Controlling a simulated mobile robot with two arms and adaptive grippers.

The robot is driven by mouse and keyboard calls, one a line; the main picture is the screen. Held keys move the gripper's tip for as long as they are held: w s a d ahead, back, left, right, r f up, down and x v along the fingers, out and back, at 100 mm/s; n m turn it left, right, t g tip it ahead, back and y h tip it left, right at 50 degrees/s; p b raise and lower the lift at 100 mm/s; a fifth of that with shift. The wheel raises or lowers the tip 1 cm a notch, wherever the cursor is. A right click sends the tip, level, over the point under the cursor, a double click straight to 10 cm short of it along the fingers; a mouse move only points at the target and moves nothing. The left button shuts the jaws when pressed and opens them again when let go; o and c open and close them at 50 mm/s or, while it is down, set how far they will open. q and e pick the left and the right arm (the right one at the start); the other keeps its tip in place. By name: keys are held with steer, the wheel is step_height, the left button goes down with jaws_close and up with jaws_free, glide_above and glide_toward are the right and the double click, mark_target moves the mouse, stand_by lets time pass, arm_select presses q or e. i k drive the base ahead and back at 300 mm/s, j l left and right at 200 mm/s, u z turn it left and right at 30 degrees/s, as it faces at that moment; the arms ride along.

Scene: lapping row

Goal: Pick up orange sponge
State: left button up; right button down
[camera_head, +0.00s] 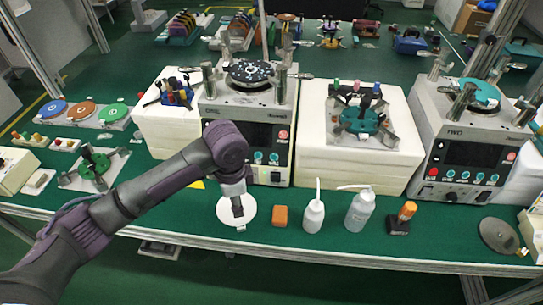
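The orange sponge (280,216) is a small block lying flat on the green bench top near its front edge. It stands between a round white disc (224,213) on its left and a white squeeze bottle (314,214) on its right. My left gripper (238,211) points down over the white disc, to the left of the sponge and apart from it. My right gripper is not in view.
A second squeeze bottle (359,210) and an orange-topped item (404,217) stand further right. Behind are a lapping machine (247,150), a white block (357,160) with a green fixture, and another machine (465,152).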

mark_target(279, 215)
steer(key=j+z, duration=0.4)
steer(key=i+j+z, duration=0.1)
steer(key=j+z, duration=0.15)
steer(key=z, duration=0.15)
steer(key=j+z, duration=0.4)
steer(key=k+l, duration=0.05)
steer(key=l, duration=0.05)
